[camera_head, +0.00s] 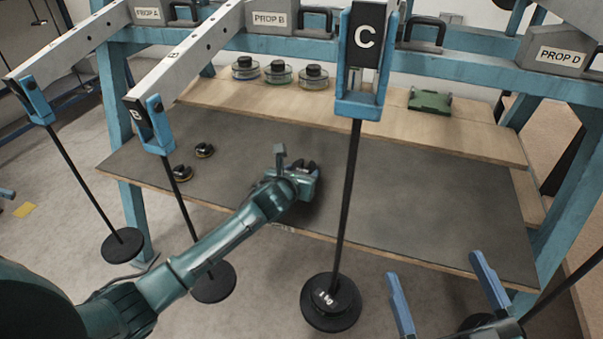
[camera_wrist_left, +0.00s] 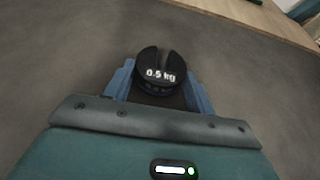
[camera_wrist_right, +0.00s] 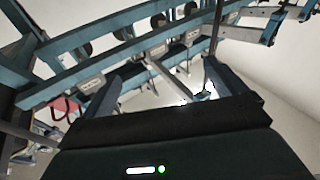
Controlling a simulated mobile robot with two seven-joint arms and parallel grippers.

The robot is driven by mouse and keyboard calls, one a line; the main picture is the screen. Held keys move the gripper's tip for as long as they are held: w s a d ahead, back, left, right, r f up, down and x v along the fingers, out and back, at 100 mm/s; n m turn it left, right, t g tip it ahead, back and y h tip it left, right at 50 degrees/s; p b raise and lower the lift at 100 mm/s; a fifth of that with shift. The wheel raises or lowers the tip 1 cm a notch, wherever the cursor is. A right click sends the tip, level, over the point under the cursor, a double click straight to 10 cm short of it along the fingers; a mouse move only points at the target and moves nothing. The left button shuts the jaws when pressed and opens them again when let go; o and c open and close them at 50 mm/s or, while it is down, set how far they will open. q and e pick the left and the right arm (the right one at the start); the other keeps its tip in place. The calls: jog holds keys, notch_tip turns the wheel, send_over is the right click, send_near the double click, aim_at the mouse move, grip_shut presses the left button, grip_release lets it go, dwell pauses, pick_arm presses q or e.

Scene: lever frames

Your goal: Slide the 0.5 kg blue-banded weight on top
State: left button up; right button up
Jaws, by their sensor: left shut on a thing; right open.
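My left gripper (camera_head: 303,168) is shut on a dark slotted weight marked 0.5 kg (camera_wrist_left: 158,75), held over the grey table mat (camera_wrist_left: 60,75). In the head view the weight is mostly hidden by the gripper. Hanger C (camera_head: 347,200) hangs right of the left gripper, with a black disc marked 1 kg (camera_head: 331,302) at its foot. My right gripper (camera_head: 447,292) is open and empty at the lower right, apart from the table.
Hangers A (camera_head: 80,180) and B (camera_head: 185,210) hang at the left with black foot discs. Several banded weights (camera_head: 278,72) stand on the wooden shelf, beside a green block (camera_head: 430,101). Two small weights (camera_head: 204,150) lie on the mat's left. The mat's right side is clear.

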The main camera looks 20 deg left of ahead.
pick_arm(q)
notch_tip(320, 180, up, 9)
jog(key=p, duration=0.4)
jog(key=shift+w+r, duration=0.1)
jog(key=shift+r, duration=0.1)
jog(key=shift+r+p, duration=0.45)
jog(key=shift+p, duration=0.25)
notch_tip(320, 180, up, 2)
jog(key=p, duration=0.3)
jog(key=shift+p, duration=0.35)
pick_arm(e)
jog(key=shift+n+g+h, duration=0.3)
jog(key=shift+n+h, duration=0.2)
jog(key=r, duration=0.2)
jog(key=d+r, duration=0.1)
jog(key=r, duration=0.1)
jog(key=shift+s+r, duration=0.1)
jog(key=shift+r, duration=0.2)
pick_arm(q)
jog(key=shift+r, duration=0.1)
